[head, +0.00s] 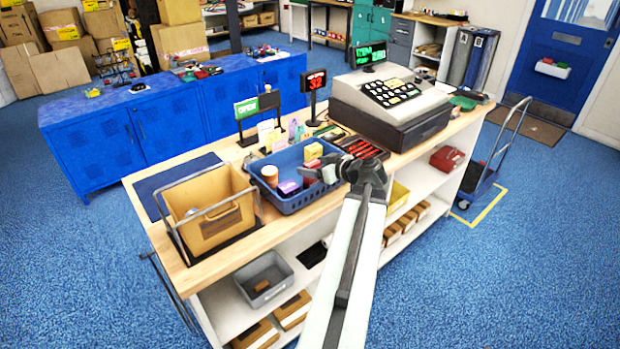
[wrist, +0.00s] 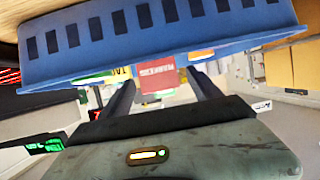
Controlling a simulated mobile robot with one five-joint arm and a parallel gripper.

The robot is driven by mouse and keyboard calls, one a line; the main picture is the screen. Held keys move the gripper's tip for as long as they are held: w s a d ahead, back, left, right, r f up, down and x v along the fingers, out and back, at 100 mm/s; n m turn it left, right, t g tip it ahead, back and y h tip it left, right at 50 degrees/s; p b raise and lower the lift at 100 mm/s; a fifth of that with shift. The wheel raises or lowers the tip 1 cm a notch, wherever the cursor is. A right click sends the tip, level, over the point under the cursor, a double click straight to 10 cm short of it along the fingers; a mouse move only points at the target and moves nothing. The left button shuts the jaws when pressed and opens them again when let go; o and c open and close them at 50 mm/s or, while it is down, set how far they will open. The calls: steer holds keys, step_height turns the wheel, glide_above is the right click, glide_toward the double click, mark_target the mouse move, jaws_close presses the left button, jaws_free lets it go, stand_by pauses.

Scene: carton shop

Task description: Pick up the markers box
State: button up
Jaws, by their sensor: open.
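The markers box is a small red box with pale lettering, seen in the wrist view (wrist: 160,78) between my two fingers. In the head view a red box (head: 311,171) shows in the blue basket (head: 290,205), partly hidden by my gripper (head: 323,171). My gripper is over the right side of the basket. In the wrist view my gripper (wrist: 165,88) is open, with one finger to each side of the box. I cannot tell whether either finger touches it.
The basket also holds a brown cup (head: 270,175), a purple item (head: 288,187) and a yellow box (head: 313,151). A cash register (head: 390,100) stands to the right on the counter. A tan bin (head: 210,210) in a wire frame stands to the left.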

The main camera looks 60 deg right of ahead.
steer(key=b+x, duration=0.1)
steer(key=x, duration=0.3)
steer(key=shift+w+f, duration=0.15)
steer(key=shift+f, duration=0.1)
steer(key=shift+r, duration=0.1)
steer(key=c, duration=1.5)
step_height(320, 180, up, 10)
steer(key=p, duration=0.9)
steer(key=shift+p, duration=0.4)
